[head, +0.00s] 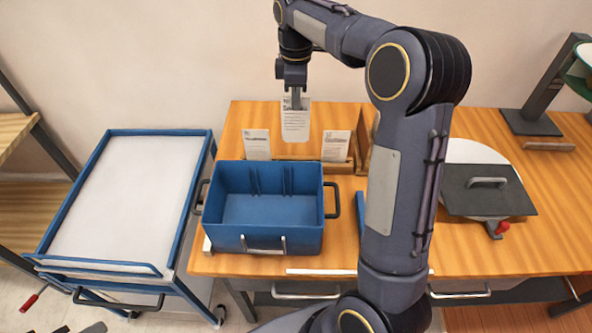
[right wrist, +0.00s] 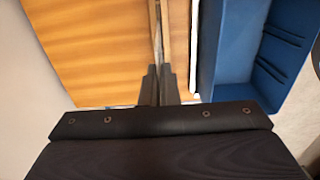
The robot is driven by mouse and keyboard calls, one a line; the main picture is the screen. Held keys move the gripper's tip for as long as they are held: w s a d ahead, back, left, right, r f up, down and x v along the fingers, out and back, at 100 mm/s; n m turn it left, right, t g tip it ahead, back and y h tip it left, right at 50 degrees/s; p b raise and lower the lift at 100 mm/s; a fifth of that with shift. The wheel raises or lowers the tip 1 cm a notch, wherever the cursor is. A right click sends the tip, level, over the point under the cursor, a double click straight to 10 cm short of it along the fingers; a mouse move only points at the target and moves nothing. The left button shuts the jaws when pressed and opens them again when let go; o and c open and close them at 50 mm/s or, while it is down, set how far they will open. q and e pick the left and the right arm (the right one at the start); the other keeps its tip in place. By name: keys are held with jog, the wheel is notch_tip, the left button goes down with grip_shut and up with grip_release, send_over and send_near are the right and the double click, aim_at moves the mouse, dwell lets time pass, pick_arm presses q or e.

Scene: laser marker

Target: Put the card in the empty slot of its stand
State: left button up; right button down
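My right gripper (head: 295,100) points down above the back of the wooden table and is shut on a white printed card (head: 296,122). The card hangs upright between the fingertips. The wooden stand (head: 338,166) is below it, with one card (head: 257,144) upright at the left and another (head: 336,146) at the right. The gap between them lies under the held card; its slot is mostly hidden behind the blue box. In the right wrist view the fingers (right wrist: 160,88) are close together, with the card edge-on between them. Dark tips at the head view's bottom left may be my left gripper (head: 80,328).
A blue open box (head: 270,210) with black side handles stands in front of the stand. A blue-framed cart (head: 115,200) with a bare white top is at left. A dark plate with a handle (head: 487,190) lies at right. My right arm covers the table's middle.

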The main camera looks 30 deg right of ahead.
aim_at(296, 131)
notch_tip(296, 131, down, 10)
jog(key=shift+f+p, duration=0.2)
jog(key=shift+p, duration=0.35)
jog(key=shift+f, duration=0.1)
jog(key=c, duration=2.1)
grip_release()
jog(key=o, duration=0.4)
